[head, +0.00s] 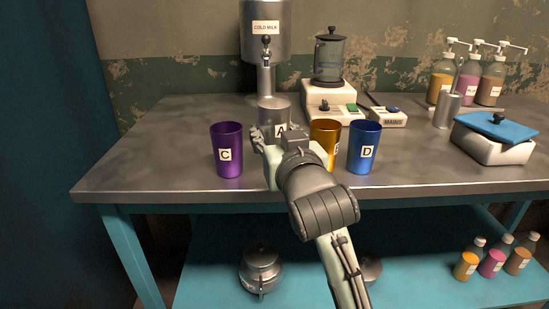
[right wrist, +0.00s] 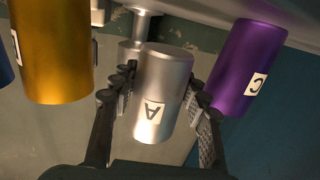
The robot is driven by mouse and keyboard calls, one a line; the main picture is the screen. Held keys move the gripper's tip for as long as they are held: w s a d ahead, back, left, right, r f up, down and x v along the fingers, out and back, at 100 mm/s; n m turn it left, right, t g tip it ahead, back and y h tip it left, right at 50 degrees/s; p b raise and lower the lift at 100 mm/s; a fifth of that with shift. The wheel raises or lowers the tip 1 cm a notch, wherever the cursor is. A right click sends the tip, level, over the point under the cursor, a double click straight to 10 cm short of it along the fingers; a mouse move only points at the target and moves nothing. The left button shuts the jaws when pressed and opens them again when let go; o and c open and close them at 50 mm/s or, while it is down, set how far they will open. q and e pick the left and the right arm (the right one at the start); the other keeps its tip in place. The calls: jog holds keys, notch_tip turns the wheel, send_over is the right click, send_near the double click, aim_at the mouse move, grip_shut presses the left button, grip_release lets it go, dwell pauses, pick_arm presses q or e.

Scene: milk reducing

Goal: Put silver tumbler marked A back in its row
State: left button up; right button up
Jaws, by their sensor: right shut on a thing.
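The silver tumbler marked A (head: 274,114) stands between the purple tumbler marked C (head: 228,150) and the gold tumbler (head: 325,137) in the head view. The blue tumbler marked D (head: 365,147) stands right of the gold one. My right gripper (head: 270,134) reaches in from the front and hides the lower part of the silver tumbler. In the right wrist view, the gripper (right wrist: 160,100) has its fingers on both sides of the silver tumbler (right wrist: 162,90), with the letter A upside down, and is shut on it. My left gripper is not in view.
A cold milk dispenser (head: 265,30) stands behind the silver tumbler. A blender (head: 329,85) and a switch box (head: 384,116) are behind the gold and blue tumblers. A blue-lidded box (head: 495,138) is at right. The table (head: 140,165) is bare at left.

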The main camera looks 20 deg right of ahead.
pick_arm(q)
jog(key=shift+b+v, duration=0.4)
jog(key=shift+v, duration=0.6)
pick_arm(e)
jog(key=shift+f, duration=1.95)
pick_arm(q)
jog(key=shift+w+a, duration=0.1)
pick_arm(e)
jog(key=shift+f, duration=0.15)
jog(key=o, duration=1.3)
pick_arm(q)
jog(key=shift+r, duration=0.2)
pick_arm(e)
jog(key=shift+o, duration=0.2)
